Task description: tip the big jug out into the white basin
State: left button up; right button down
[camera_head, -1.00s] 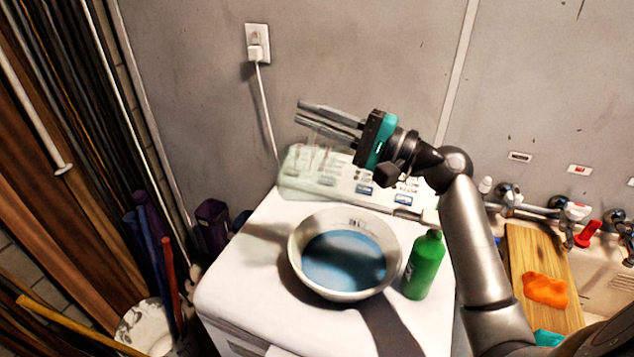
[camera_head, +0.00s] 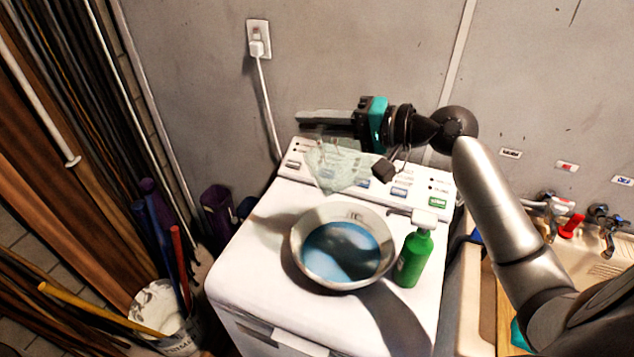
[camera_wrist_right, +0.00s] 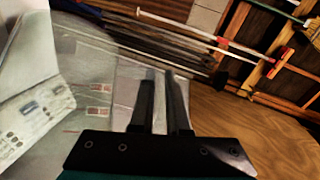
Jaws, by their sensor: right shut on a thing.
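The big jug (camera_head: 338,168) is clear and faintly green, and hard to make out against the machine panel. It hangs from my right gripper (camera_head: 304,118), tilted, above the back of the washing machine and behind the basin. In the right wrist view the see-through jug (camera_wrist_right: 100,72) fills the left and middle, with the right fingers (camera_wrist_right: 162,82) close together on it. The white basin (camera_head: 350,214) stands upright on the machine top with blue liquid inside. I cannot tell whether liquid is in the jug or leaving it. My left gripper is not in view.
A green bottle (camera_head: 413,262) with a white top stands just right of the basin. The white washing machine (camera_head: 250,275) has bare top at the left. A sink with taps (camera_head: 567,224) is at the right. A bucket (camera_head: 158,302) and poles stand at the left.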

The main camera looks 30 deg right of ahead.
jog(key=shift+r+h, duration=0.2)
jog(key=shift+h, duration=0.1)
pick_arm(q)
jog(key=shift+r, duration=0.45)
pick_arm(e)
jog(key=shift+f, duration=0.15)
jog(key=shift+r+n+p, duration=0.3)
jog(key=shift+p, duration=0.75)
jog(key=shift+r+n+g+h+p, duration=0.1)
jog(key=shift+n+g+h+p, duration=0.2)
jog(key=shift+h, duration=0.1)
jog(key=shift+n+g+h, duration=0.3)
jog(key=shift+n+h, duration=0.1)
jog(key=shift+h, duration=0.1)
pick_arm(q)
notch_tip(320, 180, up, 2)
pick_arm(e)
jog(key=n+h, duration=0.1)
jog(key=h, duration=0.1)
jog(key=shift+r+n+g+h, duration=0.2)
jog(key=shift+n+g+h, duration=0.2)
